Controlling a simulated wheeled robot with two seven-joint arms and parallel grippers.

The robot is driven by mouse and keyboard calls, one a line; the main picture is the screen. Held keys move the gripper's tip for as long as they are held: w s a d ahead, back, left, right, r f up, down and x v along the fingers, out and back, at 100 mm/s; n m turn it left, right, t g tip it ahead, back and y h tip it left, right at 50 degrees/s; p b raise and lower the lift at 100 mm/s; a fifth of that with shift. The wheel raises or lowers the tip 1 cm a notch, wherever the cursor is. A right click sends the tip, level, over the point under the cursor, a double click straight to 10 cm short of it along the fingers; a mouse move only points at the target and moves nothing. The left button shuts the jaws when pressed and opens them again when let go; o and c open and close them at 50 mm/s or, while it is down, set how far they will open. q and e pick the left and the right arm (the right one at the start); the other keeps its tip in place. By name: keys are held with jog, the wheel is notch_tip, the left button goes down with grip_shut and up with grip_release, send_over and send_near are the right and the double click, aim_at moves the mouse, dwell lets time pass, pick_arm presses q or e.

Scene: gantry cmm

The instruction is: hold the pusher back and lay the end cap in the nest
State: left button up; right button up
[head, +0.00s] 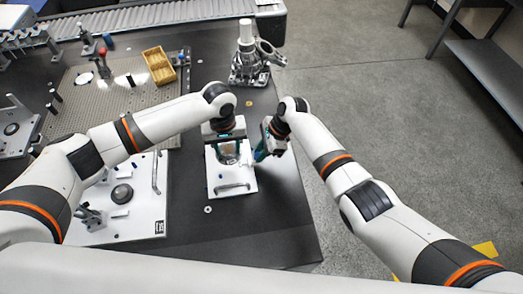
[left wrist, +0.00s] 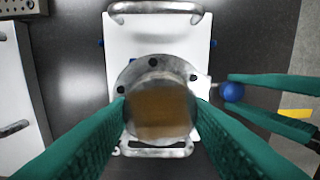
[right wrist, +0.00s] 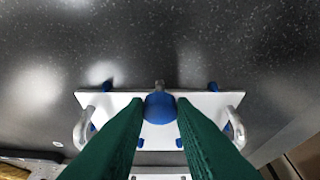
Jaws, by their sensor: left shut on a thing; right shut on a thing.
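The end cap (left wrist: 160,105) is a grey metal round piece with a flange with dark holes and a brownish, shiny face. My left gripper (head: 228,138) is shut on it, one finger on each side, over the white plate (left wrist: 120,38). The nest is hidden beneath the cap. I cannot tell whether the cap touches it. The pusher's blue ball knob (right wrist: 160,108) sits at the plate's side on a short metal rod. My right gripper (head: 262,154) is shut on this knob, which also shows between its fingers in the left wrist view (left wrist: 233,92).
The plate has metal handles (head: 234,186) at its ends and small blue pegs. A second white plate (head: 135,215) with fixtures lies to the left. A yellow bin (head: 158,66) and a metal stand (head: 246,62) are further back. The dark table is clear in front.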

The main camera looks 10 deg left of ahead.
jog(key=shift+w+d+f, duration=0.1)
jog(key=shift+w+d, duration=0.05)
jog(key=shift+d, duration=0.4)
jog(key=shift+w+d+f, duration=0.1)
jog(key=shift+w+d, duration=0.05)
jog(key=shift+d, duration=0.4)
dwell(0.4)
pick_arm(q)
send_over(231, 167)
jog(key=shift+d+f, duration=0.1)
jog(key=shift+f, duration=2.1)
jog(key=shift+f, duration=0.1)
pick_arm(e)
jog(key=shift+s, duration=0.1)
pick_arm(q)
jog(key=shift+f, duration=0.85)
jog(key=shift+f, duration=0.55)
pick_arm(e)
jog(key=shift+d+f, duration=0.1)
pick_arm(q)
jog(key=o, duration=1.3)
jog(key=shift+r, duration=3.5)
